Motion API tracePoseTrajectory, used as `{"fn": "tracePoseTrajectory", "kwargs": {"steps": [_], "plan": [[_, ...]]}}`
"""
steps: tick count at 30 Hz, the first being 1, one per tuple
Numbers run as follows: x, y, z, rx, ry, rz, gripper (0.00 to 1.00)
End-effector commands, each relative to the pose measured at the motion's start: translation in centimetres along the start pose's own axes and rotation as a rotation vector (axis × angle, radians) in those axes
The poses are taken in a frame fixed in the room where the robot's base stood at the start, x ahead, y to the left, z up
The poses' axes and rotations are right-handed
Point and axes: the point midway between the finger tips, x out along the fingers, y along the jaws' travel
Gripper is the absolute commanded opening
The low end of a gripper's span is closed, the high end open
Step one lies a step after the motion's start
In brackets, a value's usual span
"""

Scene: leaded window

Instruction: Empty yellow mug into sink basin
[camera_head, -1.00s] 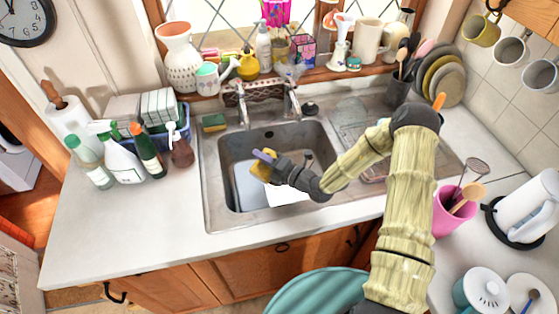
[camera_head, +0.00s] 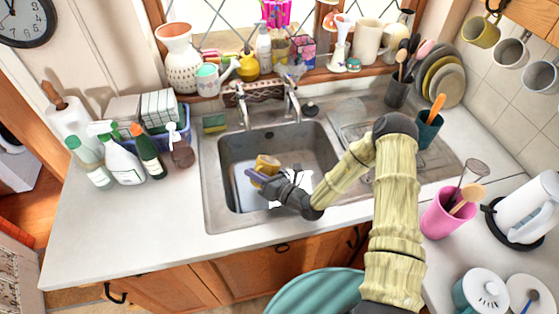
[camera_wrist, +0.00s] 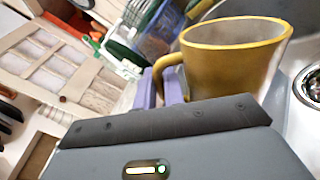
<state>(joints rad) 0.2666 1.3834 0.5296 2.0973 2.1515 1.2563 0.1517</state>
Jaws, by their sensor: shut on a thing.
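The yellow mug (camera_head: 268,162) is held over the sink basin (camera_head: 232,147). In the wrist view, the mug (camera_wrist: 228,65) fills the upper right, with its rim and part of its inside showing. Its handle is at the purple fingers of my gripper (camera_wrist: 160,90). In the head view, my gripper (camera_head: 257,177) is just below the mug, shut on it. The mug looks near upright in the head view. Its bottom inside is hidden, so I cannot tell whether anything is in it.
The faucet (camera_head: 268,92) stands behind the basin. A sponge (camera_head: 214,123) lies at the back left rim. Spray bottles (camera_head: 122,160) stand left on the counter. A teal cup (camera_head: 428,130) stands on the right drainboard. A white patch (camera_head: 292,184) shows in the basin, unclear what.

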Motion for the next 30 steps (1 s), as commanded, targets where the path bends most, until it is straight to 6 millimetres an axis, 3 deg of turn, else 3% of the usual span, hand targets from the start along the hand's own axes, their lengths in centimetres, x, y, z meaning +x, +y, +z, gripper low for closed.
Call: {"fn": "tracePoseTrajectory", "kwargs": {"steps": [9,17,30], "plan": [[0.0,1.5,-1.4,-0.171,-0.001,0.002,0.0],[0.0,3.7,-1.1,-0.319,0.0,0.001,0.0],[0.0,4.8,-3.1,-0.588,0.0,0.001,0.0]]}}
